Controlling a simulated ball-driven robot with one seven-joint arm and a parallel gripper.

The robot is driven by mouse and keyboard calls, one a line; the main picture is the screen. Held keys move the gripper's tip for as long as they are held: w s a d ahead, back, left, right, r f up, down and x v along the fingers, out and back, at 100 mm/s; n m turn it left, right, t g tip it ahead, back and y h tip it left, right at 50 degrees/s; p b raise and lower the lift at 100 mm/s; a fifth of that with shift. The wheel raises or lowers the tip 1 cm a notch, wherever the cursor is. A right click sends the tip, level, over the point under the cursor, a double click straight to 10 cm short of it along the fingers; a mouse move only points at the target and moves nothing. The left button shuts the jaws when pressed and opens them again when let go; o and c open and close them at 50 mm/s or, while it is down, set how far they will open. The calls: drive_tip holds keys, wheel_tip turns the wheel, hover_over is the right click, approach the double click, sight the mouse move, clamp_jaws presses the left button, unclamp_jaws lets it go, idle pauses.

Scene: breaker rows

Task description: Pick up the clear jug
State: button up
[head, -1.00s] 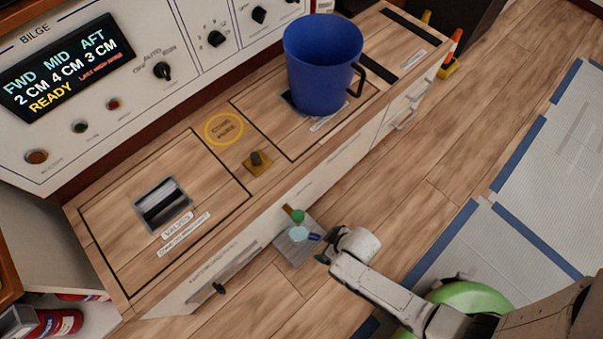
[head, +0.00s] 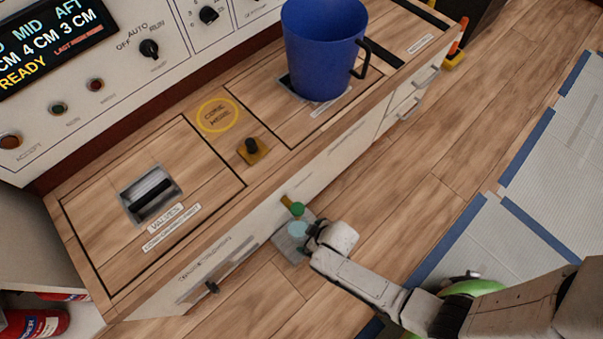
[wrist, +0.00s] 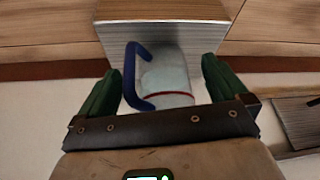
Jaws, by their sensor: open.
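The clear jug (wrist: 172,75) has a blue handle and a red line near its base end. In the wrist view it lies between the two green fingers of my gripper (wrist: 168,88), with the handle on the left side. The fingers are apart, and I see no firm contact with the jug. In the head view the jug (head: 297,230) is a small pale shape on a grey metal ledge (head: 290,249) low at the cabinet front. My gripper (head: 309,238) is right at it there and partly covers it.
A large blue mug (head: 322,50) stands on the wooden counter (head: 275,145) above. A black drawer handle (head: 212,288) is to the lower left. The wooden floor (head: 440,170) to the right is clear.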

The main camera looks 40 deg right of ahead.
sight(299, 233)
drive_tip(key=w, duration=0.1)
drive_tip(key=w+b, duration=0.1)
drive_tip(key=w, duration=0.1)
drive_tip(key=w+a+f+b, duration=0.1)
drive_tip(key=shift+w, duration=0.25)
drive_tip(key=shift+w+f+b, duration=0.1)
drive_tip(key=shift+b, duration=0.2)
drive_tip(key=c, duration=1.1)
drive_tip(key=shift+c, duration=0.2)
